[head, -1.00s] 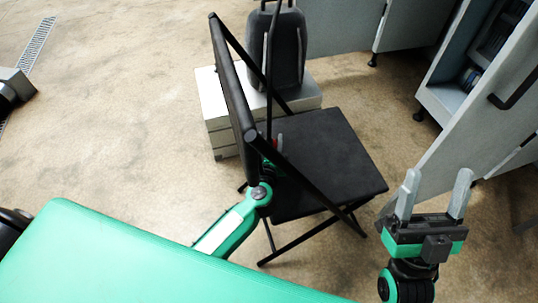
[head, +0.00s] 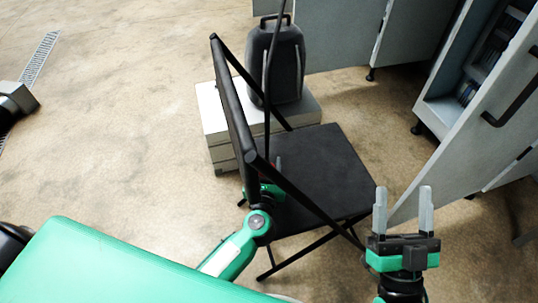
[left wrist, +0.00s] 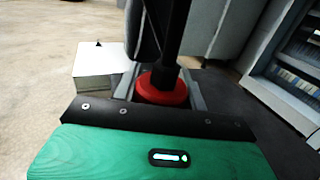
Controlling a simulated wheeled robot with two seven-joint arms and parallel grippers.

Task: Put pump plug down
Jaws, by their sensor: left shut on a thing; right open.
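A red round piece with a black rod rising from it, which I take for the pump plug (left wrist: 162,90), sits between the fingers of my left gripper (left wrist: 163,84) in the left wrist view. The gripper is shut on it. In the head view my left gripper (head: 270,184) is behind the black folding chair's back, low over the seat, and mostly hidden. Only a little red of the plug (head: 278,162) shows there. I cannot tell whether the plug touches the seat. My right gripper (head: 403,208) is open and empty, right of the chair, fingers pointing up the picture.
The black folding chair (head: 325,165) stands in the middle, its back close to my left arm. Behind it a dark backpack (head: 286,65) stands on a white box (head: 213,118). Grey cabinets (head: 470,120) with an open door are at the right.

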